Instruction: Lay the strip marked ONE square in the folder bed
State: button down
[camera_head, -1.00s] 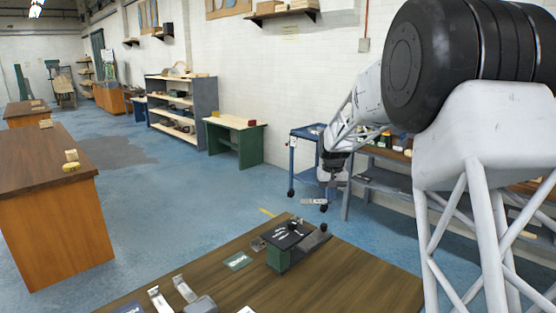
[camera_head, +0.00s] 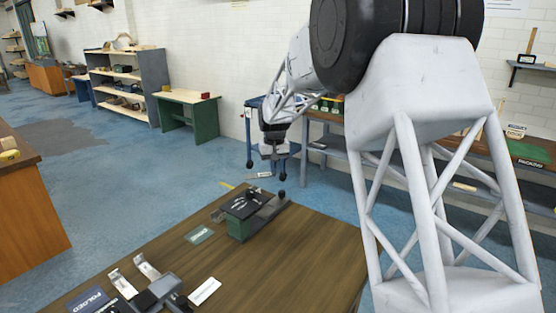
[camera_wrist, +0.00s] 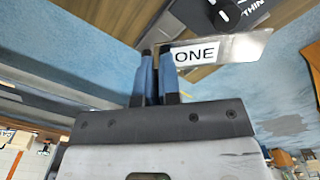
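The strip marked ONE (camera_wrist: 215,50) is a pale, shiny plate with a white label. My gripper (camera_wrist: 156,52) is shut on its left end in the wrist view, and the rest sticks out to the right. In the head view my gripper (camera_head: 270,158) holds the strip (camera_head: 258,175) in the air beyond the table's far edge. A device with upright metal arms (camera_head: 148,268) stands at the table's near left, beside a dark sign reading FOLDED (camera_head: 92,300). It may be the folder; its bed cannot be made out.
A green device with a black top (camera_head: 245,210) stands near the table's far edge; its top also shows in the wrist view (camera_wrist: 232,14). A small pale green plate (camera_head: 199,235) and a white strip (camera_head: 205,291) lie on the wooden table (camera_head: 290,260). The table's right part is clear.

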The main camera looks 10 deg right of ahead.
jog(key=s+a+f+n, duration=0.25)
jog(key=s+a, duration=0.25)
jog(key=a, duration=0.6)
jog(key=s+a+f+n, duration=0.2)
jog(key=s+a+f, duration=0.3)
jog(key=a, duration=0.5)
jog(key=n, duration=0.4)
send_over(171, 278)
jog(key=shift+s+f, duration=0.1)
jog(key=shift+f, duration=1.7)
jog(key=shift+f, duration=0.2)
jog(key=shift+f, duration=3.2)
jog(key=shift+f, duration=0.6)
jog(key=c, duration=1.2)
grip_release()
jog(key=shift+c, duration=0.2)
